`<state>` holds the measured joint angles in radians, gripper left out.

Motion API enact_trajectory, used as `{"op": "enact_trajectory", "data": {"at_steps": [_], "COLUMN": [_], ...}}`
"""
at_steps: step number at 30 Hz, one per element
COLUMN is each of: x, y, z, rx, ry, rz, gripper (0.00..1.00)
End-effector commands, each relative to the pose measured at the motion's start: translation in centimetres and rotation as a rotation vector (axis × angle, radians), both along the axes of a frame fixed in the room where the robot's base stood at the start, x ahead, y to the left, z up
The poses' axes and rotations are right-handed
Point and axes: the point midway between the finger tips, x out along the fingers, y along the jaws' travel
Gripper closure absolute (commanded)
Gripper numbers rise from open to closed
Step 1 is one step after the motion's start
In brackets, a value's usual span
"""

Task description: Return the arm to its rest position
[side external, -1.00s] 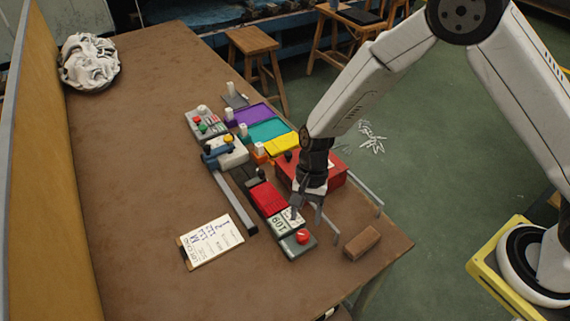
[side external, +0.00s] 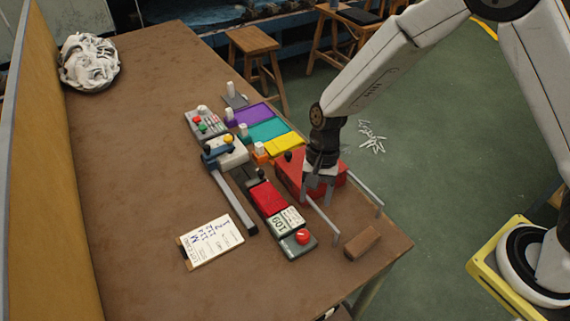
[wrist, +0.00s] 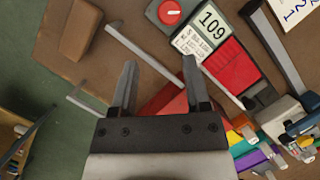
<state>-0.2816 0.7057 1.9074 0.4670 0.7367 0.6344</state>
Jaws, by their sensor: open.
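My gripper (side external: 318,192) is open and empty in the side view. It hangs above the table by the red box (side external: 338,178), with its fingers pointing down. In the wrist view the two fingertips of my gripper (wrist: 160,65) are spread apart with nothing between them. Part of the red box (wrist: 168,101) shows between and behind the fingers. My arm reaches in from the upper right, and its upper part is cut off by the frame edge.
Grey rails (side external: 322,216) stand by the red box. A brown block (side external: 362,243) lies near the table corner. A control unit with a red knob (side external: 303,237) and a clipboard (side external: 212,241) lie left of it. Coloured trays (side external: 262,130) sit behind.

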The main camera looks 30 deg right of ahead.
Motion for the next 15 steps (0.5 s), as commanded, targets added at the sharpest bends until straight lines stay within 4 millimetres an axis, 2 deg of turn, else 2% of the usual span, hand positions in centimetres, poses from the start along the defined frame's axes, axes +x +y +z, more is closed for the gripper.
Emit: {"op": "enact_trajectory", "data": {"at_steps": [7, 15], "x": [-0.9, -3.3], "y": [-4.6, -9.8], "z": [3.3, 6.6], "rx": [-0.035, -0.100], "ry": [-0.148, -0.314], "rz": [0.144, 0.349], "gripper": [0.39, 0.39]}}
